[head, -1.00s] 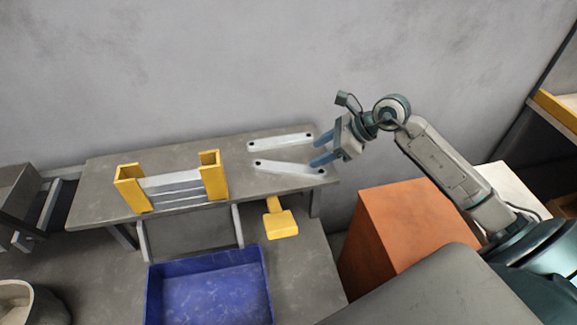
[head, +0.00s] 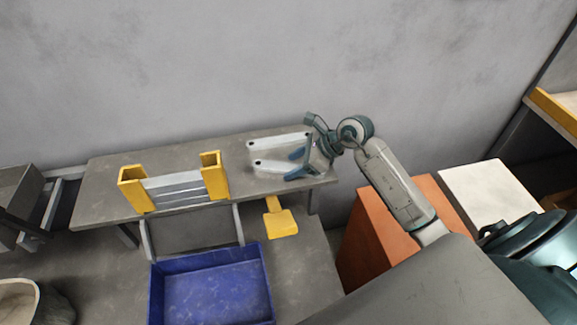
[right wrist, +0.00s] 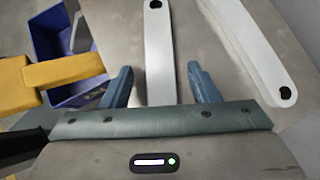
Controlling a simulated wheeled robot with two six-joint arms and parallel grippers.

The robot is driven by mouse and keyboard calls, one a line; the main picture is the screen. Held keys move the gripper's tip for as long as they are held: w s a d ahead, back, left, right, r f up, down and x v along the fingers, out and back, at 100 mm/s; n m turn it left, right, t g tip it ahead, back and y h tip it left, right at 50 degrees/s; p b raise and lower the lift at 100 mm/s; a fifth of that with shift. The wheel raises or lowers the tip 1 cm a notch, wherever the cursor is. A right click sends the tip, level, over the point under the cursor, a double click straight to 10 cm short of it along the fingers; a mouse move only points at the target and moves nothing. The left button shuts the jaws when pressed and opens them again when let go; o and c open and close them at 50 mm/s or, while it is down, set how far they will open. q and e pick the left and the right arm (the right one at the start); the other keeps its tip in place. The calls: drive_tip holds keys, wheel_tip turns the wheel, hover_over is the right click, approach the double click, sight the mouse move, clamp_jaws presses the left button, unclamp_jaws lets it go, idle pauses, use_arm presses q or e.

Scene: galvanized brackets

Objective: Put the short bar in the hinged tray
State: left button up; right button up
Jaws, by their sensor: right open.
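Two pale flat bars with end holes lie on the grey bench. The nearer bar (head: 270,166) lies between my right gripper's fingers in the right wrist view (right wrist: 158,50). The farther bar (head: 272,143) lies behind it, at the right in the wrist view (right wrist: 245,45). I cannot tell surely which is the short one. My right gripper (head: 291,165) is open, its blue fingers (right wrist: 160,71) on either side of the nearer bar; contact is unclear. A blue tray (head: 262,268), likely the hinged tray, sits below the bench front; no hinge is discernible. My left gripper is out of view.
Two yellow posts (head: 133,189) hold grey slats (head: 175,190) on the bench. A yellow paddle-shaped piece (head: 281,222) lies at the bench front, between bars and tray. An orange box (head: 362,235) stands at the right. The bench's left end is clear.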

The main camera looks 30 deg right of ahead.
drive_tip(key=shift+f, duration=0.1)
drive_tip(key=c, duration=1)
clamp_jaws()
drive_tip(key=shift+r, duration=0.2)
